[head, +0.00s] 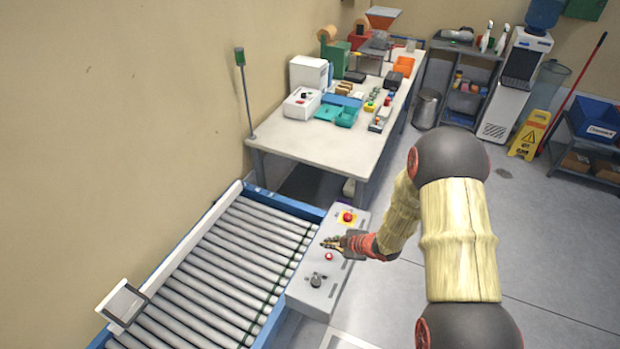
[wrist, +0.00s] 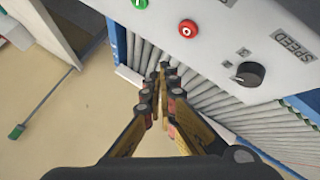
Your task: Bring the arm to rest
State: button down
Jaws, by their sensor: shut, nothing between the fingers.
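My gripper (head: 330,243) is at the end of my arm, over the control box (head: 318,290) beside the roller conveyor (head: 230,265). In the wrist view my gripper (wrist: 160,72) has its two fingers together at the tips, with nothing between them. In that view the red button (wrist: 187,28), the black speed knob (wrist: 250,73) and part of a green button (wrist: 139,3) show on the control box. The fingertips appear against the rollers and box edge; I cannot tell whether they touch anything.
A red emergency button (head: 348,216) is on the box's far end. A worktable (head: 300,142) with machines and trays stands behind the conveyor. A yellow floor sign (head: 529,135) and a shelf (head: 590,145) are at the right. The grey floor (head: 560,240) right of my arm is clear.

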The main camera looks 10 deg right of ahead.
jog(key=s+d+f+m+h, duration=0.1)
jog(key=d, duration=0.1)
jog(key=s+d+f+m+g+h, duration=0.1)
jog(key=s+d+f, duration=0.1)
jog(key=s+d+f+m+g+h, duration=0.1)
jog(key=s+d+f, duration=0.1)
jog(key=shift+m, duration=0.4)
jog(key=s+d+r+m+g+h+b, duration=0.1)
jog(key=s+d+r+m+g+h, duration=0.2)
jog(key=s+d+r+m+h, duration=0.25)
jog(key=s+d+r+m+g+b, duration=0.1)
jog(key=s+r+m+b, duration=0.25)
jog(key=s+r, duration=0.4)
jog(key=s+a+r+m+t+y+b, duration=0.1)
jog(key=s+a+r+b, duration=0.3)
jog(key=r, duration=0.4)
jog(key=s+a+r+m+t+y+b, duration=0.2)
jog(key=s+a+r+t+b, duration=0.1)
jog(key=s+a+r, duration=0.4)
notch_tip(320, 180, up, 2)
jog(key=shift+s+a+r+b, duration=0.1)
jog(key=shift+s+a+b, duration=0.05)
jog(key=shift+a+b, duration=0.45)
